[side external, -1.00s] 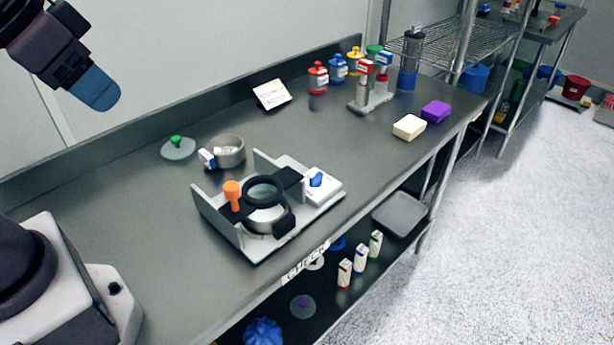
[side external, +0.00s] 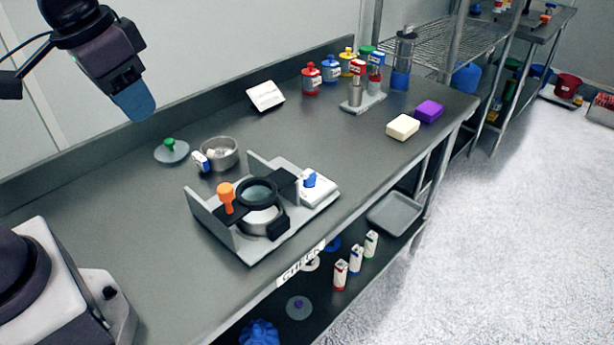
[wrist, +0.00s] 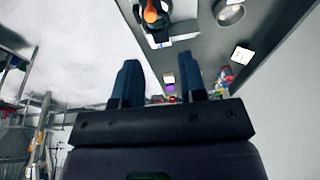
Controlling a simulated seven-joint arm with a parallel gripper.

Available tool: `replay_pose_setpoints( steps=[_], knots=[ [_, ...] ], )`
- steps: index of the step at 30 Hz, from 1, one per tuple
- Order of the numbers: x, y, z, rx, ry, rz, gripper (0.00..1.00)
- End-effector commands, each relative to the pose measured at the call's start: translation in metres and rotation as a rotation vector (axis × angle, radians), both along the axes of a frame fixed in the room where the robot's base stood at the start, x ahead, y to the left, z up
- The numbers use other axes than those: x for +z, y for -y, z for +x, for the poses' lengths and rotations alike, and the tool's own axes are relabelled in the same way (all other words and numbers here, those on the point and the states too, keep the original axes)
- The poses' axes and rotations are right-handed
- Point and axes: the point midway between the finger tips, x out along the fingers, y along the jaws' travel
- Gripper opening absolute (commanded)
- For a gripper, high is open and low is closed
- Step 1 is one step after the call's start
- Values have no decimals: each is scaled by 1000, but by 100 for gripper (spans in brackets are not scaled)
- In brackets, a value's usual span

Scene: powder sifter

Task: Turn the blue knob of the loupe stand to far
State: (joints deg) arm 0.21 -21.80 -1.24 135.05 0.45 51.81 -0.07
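The loupe stand (side external: 240,241) is on the metal bench, with grey side plates, a black ring lens (side external: 258,192) over a metal dish (side external: 263,220) and an orange knob (side external: 226,195) at its left. The blue knob (side external: 309,178) sits on the white block (side external: 320,193) at the stand's right end; its setting is too small to read. My gripper (side external: 137,108) is high at the upper left, well apart from the stand. In the wrist view my gripper's fingers (wrist: 161,75) are spread with nothing between them. That view shows the orange knob (wrist: 151,12) at the top; I cannot make out the blue knob.
Behind the stand are a metal bowl (side external: 234,154) with a small labelled bottle and a green-knobbed lid (side external: 171,153). A white card (side external: 266,97), coloured jars, a white block (side external: 403,127) and a purple block (side external: 429,112) stand farther right. The bench right of the stand is clear.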

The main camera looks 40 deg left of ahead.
Motion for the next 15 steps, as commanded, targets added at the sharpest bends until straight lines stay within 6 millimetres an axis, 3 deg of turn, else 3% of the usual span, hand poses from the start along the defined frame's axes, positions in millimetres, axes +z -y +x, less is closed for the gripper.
replay_pose_setpoints(
  steps=[8,15],
  knots=[
    [-38,12,92,-28,-173,13,38],
    [-99,26,171,-35,-278,8,38]
  ],
)
